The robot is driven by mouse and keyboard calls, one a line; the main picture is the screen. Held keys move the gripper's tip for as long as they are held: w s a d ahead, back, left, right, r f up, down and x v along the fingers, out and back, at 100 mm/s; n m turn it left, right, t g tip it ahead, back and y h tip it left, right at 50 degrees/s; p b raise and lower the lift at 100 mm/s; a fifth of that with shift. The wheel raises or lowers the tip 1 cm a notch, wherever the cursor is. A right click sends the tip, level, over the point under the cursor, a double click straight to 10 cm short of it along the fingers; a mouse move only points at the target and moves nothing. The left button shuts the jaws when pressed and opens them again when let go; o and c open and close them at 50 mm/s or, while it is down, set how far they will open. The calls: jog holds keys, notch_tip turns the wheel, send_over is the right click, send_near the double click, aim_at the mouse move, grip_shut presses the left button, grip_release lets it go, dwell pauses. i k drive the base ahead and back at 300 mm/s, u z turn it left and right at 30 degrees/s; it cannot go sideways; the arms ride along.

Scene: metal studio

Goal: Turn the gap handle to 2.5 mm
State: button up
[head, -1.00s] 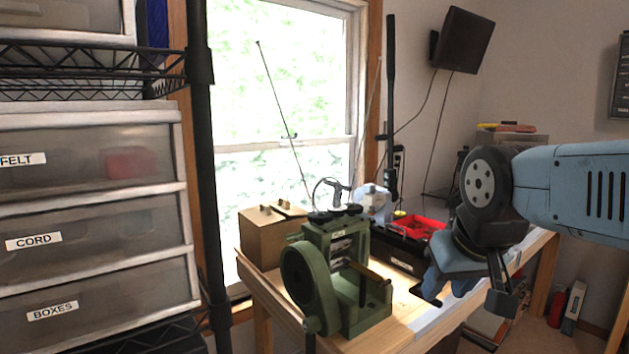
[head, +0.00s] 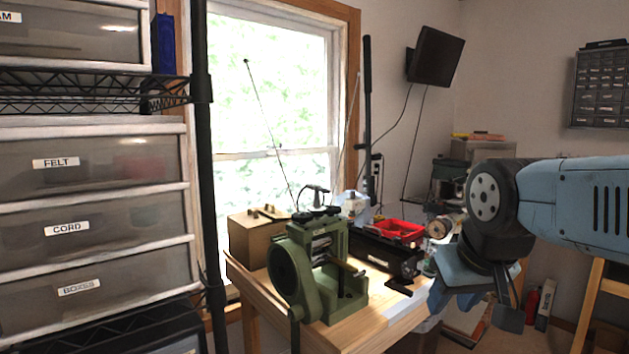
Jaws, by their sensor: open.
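A green rolling mill (head: 313,270) stands at the near end of the wooden bench. Black knobs (head: 316,214), which look like its gap handle, sit on its top; any scale marks are too small to read.
A cardboard-brown box (head: 256,238) stands behind the mill. A black toolbox with a red tray (head: 399,231) lies further back on the bench. A black wire shelf with drawers (head: 97,232) fills the left. Bare bench (head: 362,318) shows in front of the mill.

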aim_at(317, 189)
jog(key=z, duration=0.05)
jog(key=i, duration=0.9)
jog(key=u, duration=0.1)
